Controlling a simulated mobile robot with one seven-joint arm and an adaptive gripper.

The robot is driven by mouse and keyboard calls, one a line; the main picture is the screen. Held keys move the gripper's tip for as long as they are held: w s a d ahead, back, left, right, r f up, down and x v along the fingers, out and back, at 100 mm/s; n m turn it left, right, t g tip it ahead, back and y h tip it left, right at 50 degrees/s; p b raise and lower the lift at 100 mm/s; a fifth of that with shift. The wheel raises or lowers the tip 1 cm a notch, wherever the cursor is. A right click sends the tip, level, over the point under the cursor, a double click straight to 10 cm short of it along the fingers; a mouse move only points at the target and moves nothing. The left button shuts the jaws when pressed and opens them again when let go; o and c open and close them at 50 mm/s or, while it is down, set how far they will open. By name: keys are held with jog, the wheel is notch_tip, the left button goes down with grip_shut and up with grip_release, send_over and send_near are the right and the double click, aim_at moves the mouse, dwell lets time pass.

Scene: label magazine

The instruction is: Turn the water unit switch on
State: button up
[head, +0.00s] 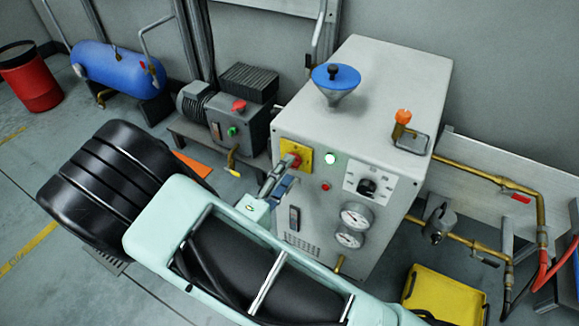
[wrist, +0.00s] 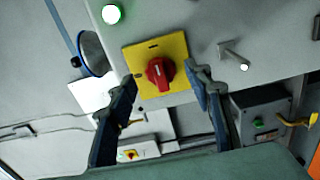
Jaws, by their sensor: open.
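The water unit (head: 352,85) is a pale grey cabinet. A red rotary switch (head: 290,161) on a yellow square plate (head: 304,155) sits at the upper left of its front. In the wrist view the red knob (wrist: 160,73) faces me, its grip bar close to upright in the picture, on the yellow plate (wrist: 181,50). My gripper (head: 283,178) is open just in front of the switch. In the wrist view its two dark fingers (wrist: 163,82) stand on either side of the knob, with a gap on each side. I cannot tell how deep they reach.
A lit green lamp (head: 330,159), a black dial (head: 367,187) and two gauges (head: 356,216) are on the same front. A motor unit with a control box (head: 240,132) stands to the left. Brass pipes (head: 478,174) and a yellow container (head: 443,293) are to the right.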

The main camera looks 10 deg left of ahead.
jog(key=v, duration=0.9)
jog(key=shift+s, duration=0.2)
jog(key=shift+a, duration=0.15)
